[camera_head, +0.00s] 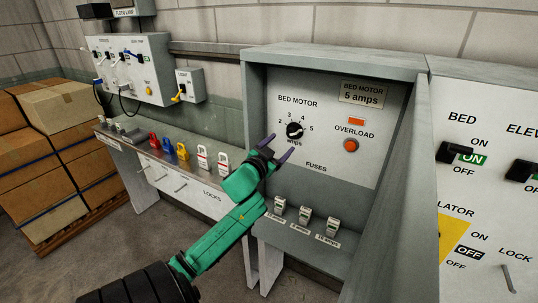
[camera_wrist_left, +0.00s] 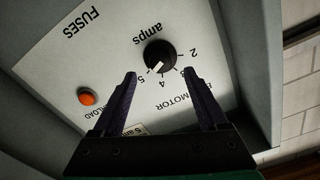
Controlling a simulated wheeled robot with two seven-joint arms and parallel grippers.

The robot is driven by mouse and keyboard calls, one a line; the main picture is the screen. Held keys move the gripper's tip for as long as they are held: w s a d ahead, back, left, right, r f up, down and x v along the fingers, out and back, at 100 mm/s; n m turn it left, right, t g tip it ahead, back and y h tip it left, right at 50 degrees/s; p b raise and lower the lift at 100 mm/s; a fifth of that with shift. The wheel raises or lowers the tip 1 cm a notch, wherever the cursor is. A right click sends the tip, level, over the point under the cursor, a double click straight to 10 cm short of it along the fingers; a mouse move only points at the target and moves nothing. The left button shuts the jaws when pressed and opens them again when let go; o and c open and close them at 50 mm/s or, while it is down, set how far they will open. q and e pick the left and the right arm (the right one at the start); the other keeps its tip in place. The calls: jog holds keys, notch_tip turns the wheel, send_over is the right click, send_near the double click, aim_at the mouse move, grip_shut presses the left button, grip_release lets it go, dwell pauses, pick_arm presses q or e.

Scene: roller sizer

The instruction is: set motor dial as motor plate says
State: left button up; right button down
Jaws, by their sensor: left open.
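The black motor dial (camera_head: 294,130) sits on a white panel inside a grey box, with marks 2, 3, 4 and 5 amps around it. It also shows in the left wrist view (camera_wrist_left: 160,54), where its white pointer seems to lie between 4 and 5; I cannot tell exactly. The motor plate (camera_head: 361,94) at the panel's upper right reads "BED MOTOR 5 amps". My left gripper (camera_head: 279,147) is open and empty in front of the panel, its fingers apart and pointing toward the dial. I see no contact. My right gripper is out of view.
An orange overload button (camera_head: 351,145) is right of the dial. Several fuses stand on the ledge (camera_head: 345,250) below. The grey box's right side wall (camera_head: 390,180) juts forward. Left are a bench with padlocks (camera_head: 203,158) and stacked cartons (camera_head: 58,103).

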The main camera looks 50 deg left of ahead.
pick_arm(q)
jog(key=b+v, duration=0.1)
jog(key=v, duration=0.6)
jog(key=shift+s, duration=0.35)
notch_tip(320, 180, down, 19)
jog(key=a+n+g, duration=0.1)
jog(key=a+g, duration=0.2)
jog(key=g, duration=0.1)
jog(key=s+d+f+g+h, duration=0.1)
jog(key=s+d+f+g, duration=0.15)
jog(key=f, duration=0.45)
jog(key=s+d+f+g+h, duration=0.1)
jog(key=s+f, duration=0.2)
jog(key=f, duration=0.5)
jog(key=s+d+f+g, duration=0.1)
jog(key=s+f, duration=0.1)
jog(key=f, duration=0.5)
jog(key=s+d+f+m+g+h, duration=0.1)
jog(key=s+d+f+g, duration=0.3)
jog(key=s+d+f, duration=0.5)
jog(key=s+d+f+m+g+h, duration=0.1)
jog(key=s+d+f+g+h, duration=0.1)
jog(key=s+d+f, duration=0.7)
jog(key=s+f+g, duration=0.1)
jog(key=s+f, duration=0.4)
jog(key=s, duration=0.3)
jog(key=shift+s+g+h+b, duration=0.25)
jog(key=shift+g+h+b, duration=0.05)
jog(key=shift+g+b, duration=0.05)
jog(key=shift+d, duration=0.1)
